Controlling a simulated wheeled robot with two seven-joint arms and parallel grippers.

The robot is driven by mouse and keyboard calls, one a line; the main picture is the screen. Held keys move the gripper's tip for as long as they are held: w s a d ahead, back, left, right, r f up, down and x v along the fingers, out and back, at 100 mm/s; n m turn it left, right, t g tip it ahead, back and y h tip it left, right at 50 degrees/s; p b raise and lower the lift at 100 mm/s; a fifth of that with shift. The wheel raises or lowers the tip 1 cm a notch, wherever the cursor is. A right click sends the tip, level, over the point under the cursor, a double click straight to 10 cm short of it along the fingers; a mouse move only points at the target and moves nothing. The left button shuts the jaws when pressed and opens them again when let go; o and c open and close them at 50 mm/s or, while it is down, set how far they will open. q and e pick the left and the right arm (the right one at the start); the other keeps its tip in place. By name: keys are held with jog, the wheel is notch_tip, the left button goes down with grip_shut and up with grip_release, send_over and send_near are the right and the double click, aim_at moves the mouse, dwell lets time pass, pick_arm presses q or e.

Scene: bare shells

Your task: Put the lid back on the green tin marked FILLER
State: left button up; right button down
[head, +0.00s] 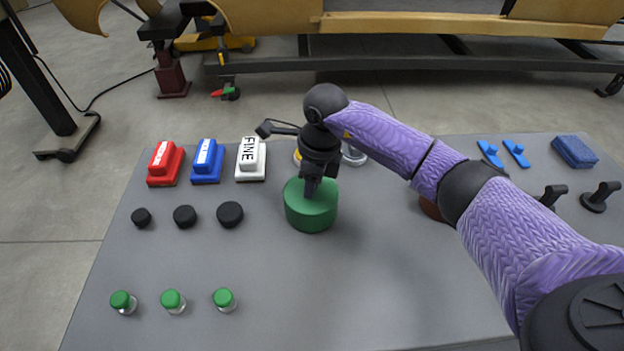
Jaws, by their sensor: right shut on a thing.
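The green tin (310,216) stands upright in the middle of the grey table. Its top looks covered by a flat green lid (325,188), and I see no clear gap between lid and tin. My right gripper (311,190) points down over the middle of this top. It is shut, apparently on the lid's grip, which its fingers hide. Whether the lid is fully seated, I cannot tell. No FILLER marking is readable from here. My left gripper is out of view.
Red (165,164), blue (207,161) and white FINE (251,159) blocks stand behind left. Black pucks (185,216) and green-capped jars (173,301) are left. A brown round thing (430,207) is partly behind my arm. Blue sponge (575,151) and black-handled tools (600,196) are right.

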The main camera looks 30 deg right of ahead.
jog(key=shift+c, duration=2.2)
grip_release()
jog(key=shift+o, duration=0.4)
jog(key=o, duration=0.4)
jog(key=shift+c, duration=0.2)
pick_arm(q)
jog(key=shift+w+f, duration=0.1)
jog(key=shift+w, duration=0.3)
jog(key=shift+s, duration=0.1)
